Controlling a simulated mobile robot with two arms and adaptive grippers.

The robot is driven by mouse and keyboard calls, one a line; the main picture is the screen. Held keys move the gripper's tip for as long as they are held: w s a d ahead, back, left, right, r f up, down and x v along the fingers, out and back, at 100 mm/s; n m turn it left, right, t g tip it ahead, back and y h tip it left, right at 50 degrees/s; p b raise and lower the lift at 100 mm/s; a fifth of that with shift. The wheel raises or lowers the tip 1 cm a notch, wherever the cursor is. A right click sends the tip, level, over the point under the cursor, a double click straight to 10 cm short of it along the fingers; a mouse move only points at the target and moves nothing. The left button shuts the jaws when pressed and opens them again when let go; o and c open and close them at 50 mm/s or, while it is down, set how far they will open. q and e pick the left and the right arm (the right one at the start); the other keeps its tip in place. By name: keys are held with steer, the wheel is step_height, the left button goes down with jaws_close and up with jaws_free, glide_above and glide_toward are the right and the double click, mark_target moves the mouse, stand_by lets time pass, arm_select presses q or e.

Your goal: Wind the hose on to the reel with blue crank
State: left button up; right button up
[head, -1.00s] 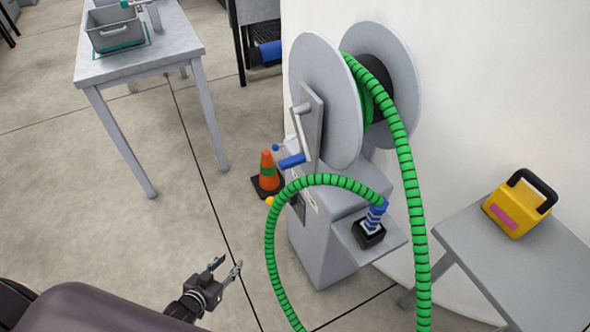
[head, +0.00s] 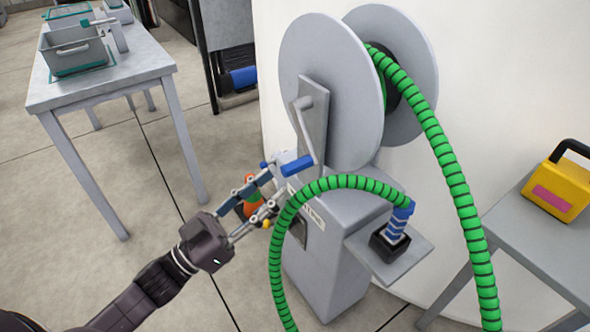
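The hose reel has two grey discs (head: 322,85) on a grey pedestal (head: 325,265). Its crank has a grey arm (head: 303,125) and a blue handle (head: 297,165) pointing left. The green ribbed hose (head: 445,165) hangs from the drum, runs out of the bottom of the picture, and loops up to a blue nozzle (head: 400,220) in a black holder. My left gripper (head: 270,190) is open, its fingers just left of and below the blue handle in the picture. Contact with the handle cannot be told. My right gripper is not in view.
A grey table (head: 110,85) with a grey tote (head: 75,52) is at the upper left. A grey side table (head: 520,235) with a yellow box (head: 555,190) is at the right. Floor between is clear.

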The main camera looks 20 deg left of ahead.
mark_target(295, 167)
arm_select(q)
steer(key=shift+x, duration=3.45)
steer(key=shift+f, duration=0.1)
steer(key=shift+c, duration=0.2)
jaws_close()
